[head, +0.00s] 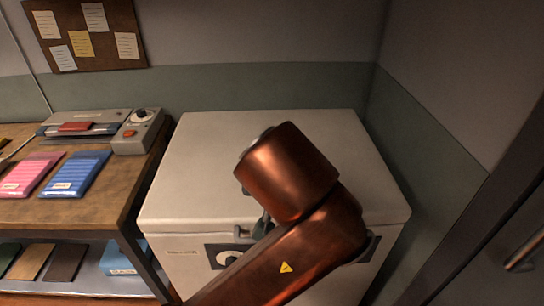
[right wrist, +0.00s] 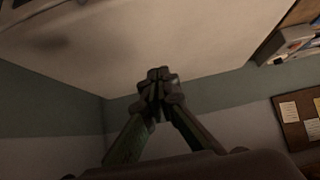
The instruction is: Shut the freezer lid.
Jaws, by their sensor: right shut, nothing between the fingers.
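The white chest freezer (head: 180,262) stands in the middle of the head view. Its lid (head: 200,165) lies flat across the top and looks down on the body, with no gap that I can see along the visible front edge. My copper-coloured arm crosses in front and hides the middle and right of that edge. In the right wrist view my right gripper (right wrist: 158,76) is shut and empty, in front of the pale lid surface (right wrist: 130,35). I cannot tell whether it touches the lid. My left gripper is in neither view.
A wooden table (head: 110,200) with pink and blue packets (head: 75,173) and a grey device (head: 138,131) stands close on the freezer's left. Its lower shelf holds more packets. Walls rise behind and right of the freezer. A corkboard (head: 85,32) hangs at upper left.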

